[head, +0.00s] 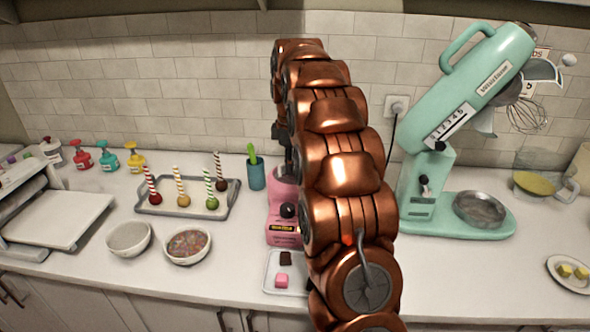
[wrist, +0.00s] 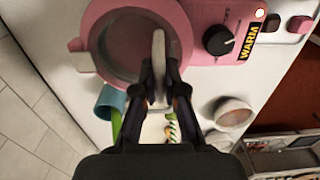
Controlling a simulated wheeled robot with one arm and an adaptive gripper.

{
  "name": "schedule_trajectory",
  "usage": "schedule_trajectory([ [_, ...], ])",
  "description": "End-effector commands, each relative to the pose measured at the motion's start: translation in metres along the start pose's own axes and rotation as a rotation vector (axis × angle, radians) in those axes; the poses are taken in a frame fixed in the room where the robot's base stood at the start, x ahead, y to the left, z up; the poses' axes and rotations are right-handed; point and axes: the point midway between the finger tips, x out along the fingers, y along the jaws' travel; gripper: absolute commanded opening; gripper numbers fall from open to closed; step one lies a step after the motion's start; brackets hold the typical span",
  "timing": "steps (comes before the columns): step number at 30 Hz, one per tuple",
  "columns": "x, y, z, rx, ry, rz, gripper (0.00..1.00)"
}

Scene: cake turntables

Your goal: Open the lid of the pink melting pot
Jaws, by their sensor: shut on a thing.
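The pink melting pot (head: 283,222) stands on the counter in the middle of the head view, partly hidden behind my arm. The wrist view shows its pink body (wrist: 205,15), with a black knob (wrist: 218,40) beside a yellow WARM label. The round lid (wrist: 125,40) has a pink rim and a dull, see-through-looking middle. A pale metal handle (wrist: 158,45) stands up at the lid. My gripper (wrist: 158,72) is shut on this handle, one dark finger on each side. I cannot tell whether the lid is raised from the pot.
A teal cup (head: 256,175) with a green tool stands just left of the pot. A tray of cake pops (head: 185,208) and two bowls sit further left. A small white tray (head: 284,284) lies in front. A mint stand mixer (head: 455,215) stands to the right.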

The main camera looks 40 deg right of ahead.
Motion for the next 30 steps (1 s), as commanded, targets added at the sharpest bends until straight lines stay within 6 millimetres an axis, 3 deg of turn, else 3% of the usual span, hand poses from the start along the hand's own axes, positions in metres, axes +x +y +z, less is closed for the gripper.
schedule_trajectory([
  [9,-0.018,0.010,0.000,0.000,0.000,0.001,0.03],
  [30,-0.040,0.030,0.001,0.001,-0.001,-0.001,0.03],
])
